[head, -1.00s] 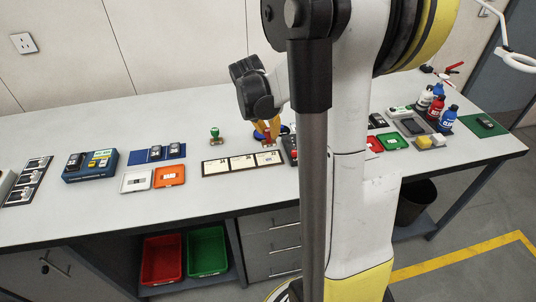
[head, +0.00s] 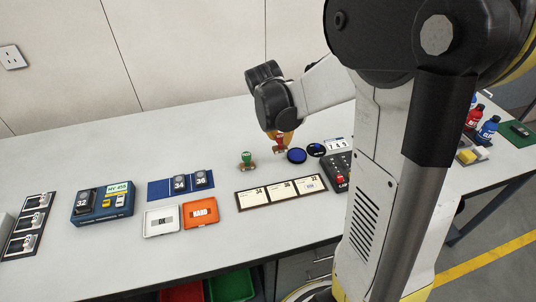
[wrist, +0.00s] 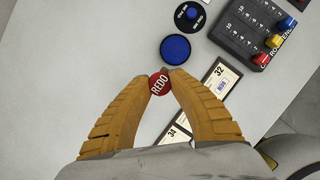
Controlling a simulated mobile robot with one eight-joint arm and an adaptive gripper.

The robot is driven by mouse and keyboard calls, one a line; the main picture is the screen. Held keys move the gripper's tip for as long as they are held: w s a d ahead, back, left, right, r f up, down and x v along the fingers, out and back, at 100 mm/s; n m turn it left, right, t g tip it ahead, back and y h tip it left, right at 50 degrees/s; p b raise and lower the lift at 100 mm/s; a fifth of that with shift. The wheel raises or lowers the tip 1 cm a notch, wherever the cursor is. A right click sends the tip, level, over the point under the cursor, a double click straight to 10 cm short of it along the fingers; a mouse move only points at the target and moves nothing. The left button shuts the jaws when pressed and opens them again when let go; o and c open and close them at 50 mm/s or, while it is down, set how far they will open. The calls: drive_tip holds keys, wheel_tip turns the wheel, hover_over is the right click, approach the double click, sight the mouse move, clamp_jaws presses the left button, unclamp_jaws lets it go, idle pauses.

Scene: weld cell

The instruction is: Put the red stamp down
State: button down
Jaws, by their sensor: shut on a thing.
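The red stamp (head: 279,143) is held in my gripper (head: 281,137) above the bench. In the wrist view its round red top reads "REDO" (wrist: 159,84), between the yellow-orange fingertips of my gripper (wrist: 160,82). My gripper is shut on it. The stamp's lower end is hidden in the wrist view; in the head view it seems close to the bench top, but I cannot tell whether it touches. A green stamp (head: 247,160) stands upright to its left.
A strip of numbered cards (head: 281,190) lies in front of the stamps. White (head: 161,221) and orange (head: 201,212) trays are at the left. A dark control box (wrist: 257,32) and a round black-and-blue piece (wrist: 190,14) are beyond the blue pad. Bare bench (head: 110,158) lies behind.

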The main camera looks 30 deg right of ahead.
drive_tip(key=w+a+f+b, duration=0.1)
drive_tip(key=f, duration=0.1)
drive_tip(key=a+f+b, duration=0.1)
drive_tip(key=f, duration=0.1)
drive_tip(key=w+a+f+b, duration=0.1)
drive_tip(key=f, duration=0.1)
drive_tip(key=shift+w+f, duration=0.3)
drive_tip(key=shift+f, duration=0.05)
drive_tip(key=shift+r, duration=0.15)
drive_tip(key=c, duration=1.3)
unclamp_jaws()
